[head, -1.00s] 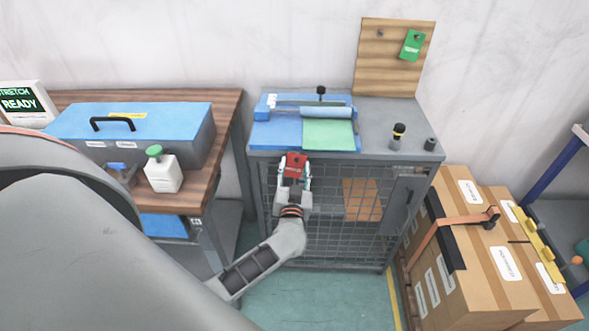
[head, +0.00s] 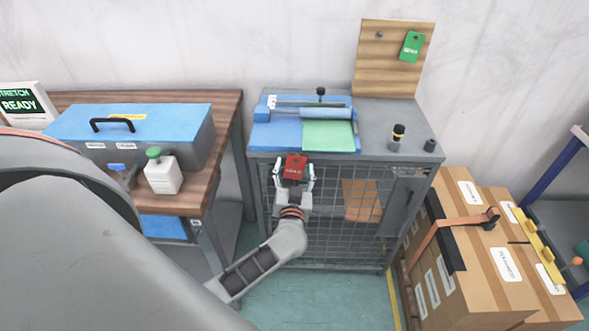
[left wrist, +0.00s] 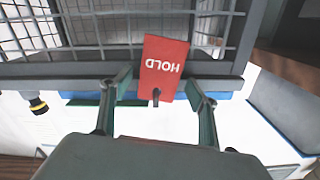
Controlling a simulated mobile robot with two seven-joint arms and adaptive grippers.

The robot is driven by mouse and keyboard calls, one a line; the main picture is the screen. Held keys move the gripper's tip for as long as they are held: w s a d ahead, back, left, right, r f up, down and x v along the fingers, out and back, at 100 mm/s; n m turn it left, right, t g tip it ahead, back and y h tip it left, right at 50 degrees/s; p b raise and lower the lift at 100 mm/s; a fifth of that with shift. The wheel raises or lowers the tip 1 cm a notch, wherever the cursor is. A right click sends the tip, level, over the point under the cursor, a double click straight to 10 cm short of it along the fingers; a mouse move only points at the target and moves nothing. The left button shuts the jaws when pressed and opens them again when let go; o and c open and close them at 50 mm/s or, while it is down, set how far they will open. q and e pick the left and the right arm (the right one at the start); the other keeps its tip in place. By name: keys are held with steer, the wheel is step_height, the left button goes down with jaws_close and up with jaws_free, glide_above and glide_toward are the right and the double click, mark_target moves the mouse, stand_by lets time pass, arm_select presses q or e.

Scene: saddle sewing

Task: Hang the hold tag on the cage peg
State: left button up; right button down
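The red hold tag (head: 295,168) is at the front of the grey mesh cage, just below its top edge. In the left wrist view the tag (left wrist: 163,68) shows its upside-down HOLD lettering and tilts slightly. The dark cage peg (left wrist: 156,97) shows at the tag's hole end, and the tag appears to hang on it. My left gripper (head: 294,178) is open around the tag. In the left wrist view its fingers (left wrist: 154,90) stand on either side, apart from the tag. My right gripper is not in view.
The cage (head: 325,245) has a blue-and-green work surface (head: 328,136) on top and a wooden board (head: 375,70) with a green tag (head: 412,46) behind. A wooden table (head: 225,130) with a blue toolbox (head: 140,125) stands left. Cartons (head: 490,270) stand right.

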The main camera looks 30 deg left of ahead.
arm_select(q)
steer(key=v, duration=1.2)
steer(key=shift+d, duration=0.1)
steer(key=s+d+f+m+t+h, duration=0.1)
steer(key=s+d+f+m+h, duration=0.25)
steer(key=d+h, duration=0.25)
steer(key=s+d+f+m+h, duration=0.2)
steer(key=d+m+h, duration=0.2)
steer(key=d+h, duration=0.2)
steer(key=s+a+f+g, duration=0.2)
steer(key=s+f+g, duration=0.4)
steer(key=s+f, duration=0.5)
steer(key=shift+f+y, duration=0.4)
steer(key=shift+f, duration=0.1)
